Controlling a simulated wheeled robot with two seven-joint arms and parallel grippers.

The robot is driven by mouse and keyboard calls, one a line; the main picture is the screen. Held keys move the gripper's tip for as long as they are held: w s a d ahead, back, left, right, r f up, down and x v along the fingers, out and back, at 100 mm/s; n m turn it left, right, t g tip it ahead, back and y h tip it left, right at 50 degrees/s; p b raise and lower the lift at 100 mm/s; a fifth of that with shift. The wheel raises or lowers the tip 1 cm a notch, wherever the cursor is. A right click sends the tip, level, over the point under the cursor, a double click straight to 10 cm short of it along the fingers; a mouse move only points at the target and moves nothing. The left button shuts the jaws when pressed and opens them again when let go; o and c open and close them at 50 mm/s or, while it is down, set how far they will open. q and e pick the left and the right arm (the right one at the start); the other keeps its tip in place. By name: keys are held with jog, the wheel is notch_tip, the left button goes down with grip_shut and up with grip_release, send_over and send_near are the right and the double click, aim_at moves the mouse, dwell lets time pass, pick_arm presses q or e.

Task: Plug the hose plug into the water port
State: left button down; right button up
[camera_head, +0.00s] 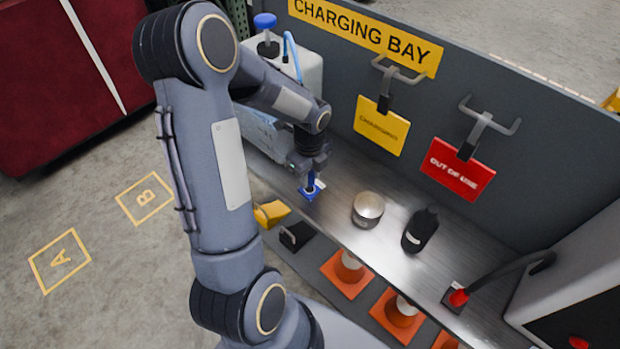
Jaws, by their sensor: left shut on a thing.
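My left gripper (309,174) points down over the metal bench top, near the white tank. It is shut on a small blue piece, which looks like the hose plug (311,182); the fingers hide much of it. A blue square base (307,194) with a dark centre lies right below the fingertips on the bench. I cannot tell whether the plug touches it, or whether this base is the water port. A light blue hose (291,47) rises at the white tank (309,68); its lower run is hidden. My right gripper is not in view.
On the metal bench (335,203) stand a round tin (368,208) and a black bottle (420,229). Orange cones (349,270) stand below the front edge. Signs (457,168) hang on the grey back panel.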

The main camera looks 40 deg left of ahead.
pick_arm(q)
jog(key=shift+r+p, duration=1.3)
jog(key=shift+r, duration=0.25)
notch_tip(320, 180, up, 6)
jog(key=p, duration=0.5)
